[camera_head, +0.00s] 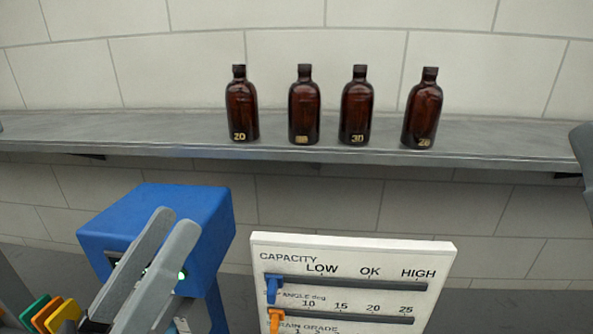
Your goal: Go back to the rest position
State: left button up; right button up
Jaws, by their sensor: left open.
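My left gripper (175,221) is at the lower left, with its two grey fingers pointing up and apart, nothing between them. It is in front of a blue box-shaped device (205,215) with a small green light. Several amber bottles stand upright in a row on a grey shelf (180,137), well above and behind the gripper: one labelled 20 (241,108), one with a hard-to-read label (304,110), one labelled 30 (356,108) and one at the right end (423,112). My right gripper does not show.
A white panel (350,254) marked CAPACITY stands at the lower middle, with a blue slider (273,288) and an orange slider (275,318). Green, orange and yellow pieces (48,314) are at the lower left. A dark grey part reaches in at the right edge.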

pick_arm(q)
jog(key=a+r+t+y+p, duration=0.1)
jog(key=a+r+y+p, duration=0.1)
jog(key=r+p, duration=0.3)
jog(key=s+a+r+n+t+y+p, duration=0.1)
jog(key=r+y+p, duration=0.3)
jog(key=r, duration=0.7)
jog(key=s+a+r+t+y+p, duration=0.1)
jog(key=a+r+t+y+p, duration=0.2)
jog(key=r+p, duration=0.4)
jog(key=shift+r+y, duration=0.5)
jog(key=shift+r, duration=0.3)
